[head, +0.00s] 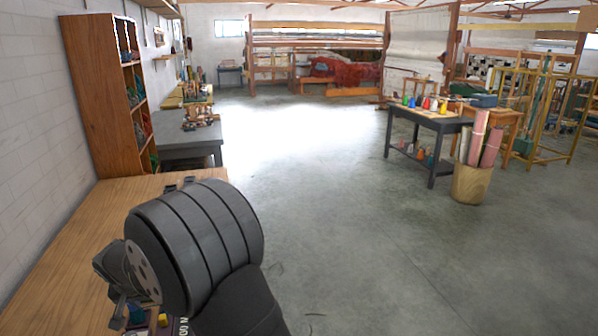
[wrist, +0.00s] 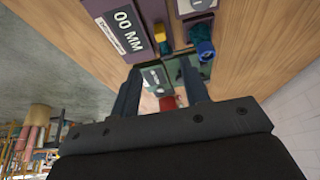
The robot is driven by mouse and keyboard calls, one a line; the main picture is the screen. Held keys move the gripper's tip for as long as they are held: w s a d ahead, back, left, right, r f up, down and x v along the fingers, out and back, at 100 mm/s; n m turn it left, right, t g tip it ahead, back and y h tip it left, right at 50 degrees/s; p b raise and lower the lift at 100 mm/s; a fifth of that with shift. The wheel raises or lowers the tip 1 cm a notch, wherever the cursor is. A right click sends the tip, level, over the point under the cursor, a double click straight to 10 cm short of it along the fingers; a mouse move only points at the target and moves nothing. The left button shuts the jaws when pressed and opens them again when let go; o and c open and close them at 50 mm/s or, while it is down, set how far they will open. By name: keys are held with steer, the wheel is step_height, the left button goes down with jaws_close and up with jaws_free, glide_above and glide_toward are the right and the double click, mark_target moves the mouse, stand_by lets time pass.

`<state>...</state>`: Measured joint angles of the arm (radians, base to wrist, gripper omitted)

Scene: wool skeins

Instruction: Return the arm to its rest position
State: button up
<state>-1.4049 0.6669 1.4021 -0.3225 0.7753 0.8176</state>
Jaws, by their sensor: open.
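My gripper (wrist: 161,68) is open in the wrist view, its two dark fingers apart with nothing held between them. Beyond the fingers, over the wooden table (wrist: 240,35), are a purple box (wrist: 122,28) with a white "00 MM" label, a yellow piece (wrist: 160,33), a blue piece (wrist: 205,49) and a green tray (wrist: 152,77). A small red thing (wrist: 167,103) shows between the fingers. In the head view my dark arm fills the lower left and hides much of the table; the fingers are not clear there.
The wooden table (head: 70,240) stands along the left wall by a tall shelf (head: 95,90). A grey table (head: 190,145) stands beyond. A dark table (head: 437,125) with coloured cones and a basket of rolls (head: 472,185) are at right. The middle floor is clear.

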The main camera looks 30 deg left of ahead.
steer(key=x, duration=1.3)
steer(key=shift+w+f, duration=0.1)
steer(key=shift+f, duration=0.1)
steer(key=shift+w+a, duration=0.15)
steer(key=shift+a, duration=0.05)
